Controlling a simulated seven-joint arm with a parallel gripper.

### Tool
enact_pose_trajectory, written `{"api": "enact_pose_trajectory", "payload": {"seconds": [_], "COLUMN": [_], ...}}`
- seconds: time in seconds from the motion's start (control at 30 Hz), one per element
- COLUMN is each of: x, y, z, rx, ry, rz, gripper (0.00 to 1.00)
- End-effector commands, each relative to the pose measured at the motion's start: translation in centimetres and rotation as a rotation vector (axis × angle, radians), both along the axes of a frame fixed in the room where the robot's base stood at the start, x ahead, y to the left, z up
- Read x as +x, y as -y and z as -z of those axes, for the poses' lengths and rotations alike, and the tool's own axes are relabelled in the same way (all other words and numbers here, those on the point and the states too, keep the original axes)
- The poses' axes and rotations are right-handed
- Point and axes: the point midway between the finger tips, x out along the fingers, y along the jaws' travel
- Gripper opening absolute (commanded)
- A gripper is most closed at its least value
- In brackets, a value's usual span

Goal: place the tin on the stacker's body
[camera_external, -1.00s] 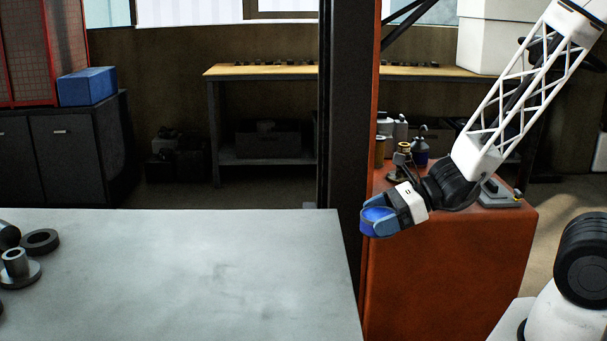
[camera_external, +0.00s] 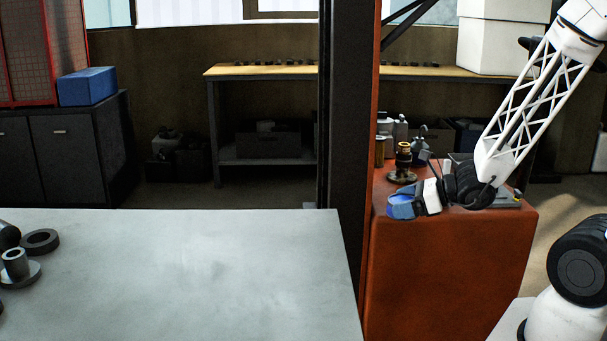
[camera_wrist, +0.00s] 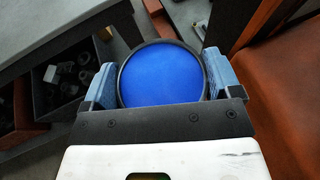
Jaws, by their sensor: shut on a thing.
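The tin is round with a flat blue face and a dark rim; in the wrist view the tin (camera_wrist: 162,75) sits between the two blue fingers of my gripper (camera_wrist: 162,82). In the external view my gripper (camera_external: 402,206) is shut on it at the front left edge of the stacker's orange body (camera_external: 450,265), and the tin shows only as a small blue patch there. The top of the body lies under and behind my wrist. I cannot tell whether the tin touches the body.
A brass-topped fitting (camera_external: 403,160), several bottles and cans (camera_external: 419,146) and a grey flat item (camera_external: 507,198) stand on the body's top. The dark mast (camera_external: 345,120) rises just left of it. A grey table (camera_external: 200,270) with metal rings lies further left.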

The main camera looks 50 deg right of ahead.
Motion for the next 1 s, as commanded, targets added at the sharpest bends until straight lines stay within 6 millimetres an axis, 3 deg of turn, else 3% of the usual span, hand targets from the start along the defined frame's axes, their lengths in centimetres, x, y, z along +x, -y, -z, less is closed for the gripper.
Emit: {"api": "enact_pose_trajectory", "payload": {"seconds": [0.7, 1.0], "x": [-1.4, -2.2], "y": [11.5, 14.3], "z": [2.8, 3.5], "rx": [-0.001, -0.001], "ry": [-0.003, -0.004], "rz": [0.295, 0.370], "gripper": [0.49, 0.49]}}
